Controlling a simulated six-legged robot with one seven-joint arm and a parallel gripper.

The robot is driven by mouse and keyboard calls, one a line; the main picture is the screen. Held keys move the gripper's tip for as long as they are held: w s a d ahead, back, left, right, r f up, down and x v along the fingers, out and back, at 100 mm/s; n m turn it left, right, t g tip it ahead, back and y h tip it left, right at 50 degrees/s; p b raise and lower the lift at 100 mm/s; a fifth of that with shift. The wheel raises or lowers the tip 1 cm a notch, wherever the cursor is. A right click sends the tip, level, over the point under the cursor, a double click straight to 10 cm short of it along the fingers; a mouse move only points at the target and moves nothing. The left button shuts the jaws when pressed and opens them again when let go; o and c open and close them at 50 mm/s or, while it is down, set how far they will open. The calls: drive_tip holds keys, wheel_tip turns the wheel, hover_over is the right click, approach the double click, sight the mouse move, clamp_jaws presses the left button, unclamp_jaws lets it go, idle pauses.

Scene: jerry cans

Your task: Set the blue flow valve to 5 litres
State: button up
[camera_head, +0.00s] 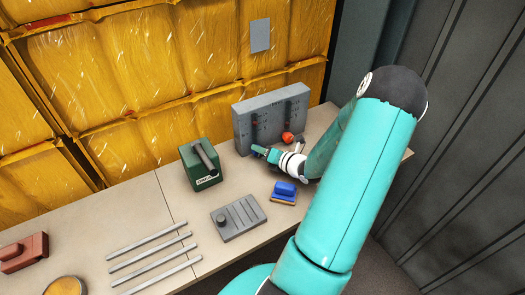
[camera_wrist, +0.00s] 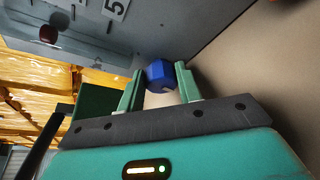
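The blue flow valve knob (camera_wrist: 160,75) is a faceted blue knob beside the grey panel in the wrist view. My gripper (camera_wrist: 160,72) has one green finger on each side of it. The knob nearly fills the gap between the fingertips; whether both fingers touch it I cannot tell. A white label with a black 5 (camera_wrist: 116,8) is on the panel. In the head view my gripper (camera_head: 262,151) is at the front of the grey panel (camera_head: 245,125), and the blue knob cannot be made out there. An orange-red knob (camera_head: 287,137) is on the panel's right part.
A green jerry can (camera_head: 197,172) stands left of the panel on the bench (camera_head: 155,210). A grey block (camera_head: 238,218) and a blue-topped item (camera_head: 284,190) lie in front. Several metal rods (camera_head: 150,252) and a red-brown block (camera_head: 25,252) are further left.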

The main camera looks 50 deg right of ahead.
drive_tip(key=c, duration=0.4)
drive_tip(key=n+h, duration=0.1)
drive_tip(key=n+g+h, duration=0.1)
drive_tip(key=n, duration=0.1)
drive_tip(key=shift+w+a+r, duration=0.15)
drive_tip(key=shift+a+r, duration=0.05)
drive_tip(key=shift+a, duration=0.1)
drive_tip(key=n+h, duration=0.1)
drive_tip(key=n+g+h, duration=0.1)
drive_tip(key=n, duration=0.1)
drive_tip(key=shift+w+a, duration=0.1)
drive_tip(key=shift+a, duration=0.2)
drive_tip(key=n+h, duration=0.1)
drive_tip(key=n, duration=0.2)
drive_tip(key=shift+a+g+h, duration=0.15)
drive_tip(key=shift+g+h, duration=0.15)
drive_tip(key=shift+h, duration=0.1)
drive_tip(key=o, duration=0.7)
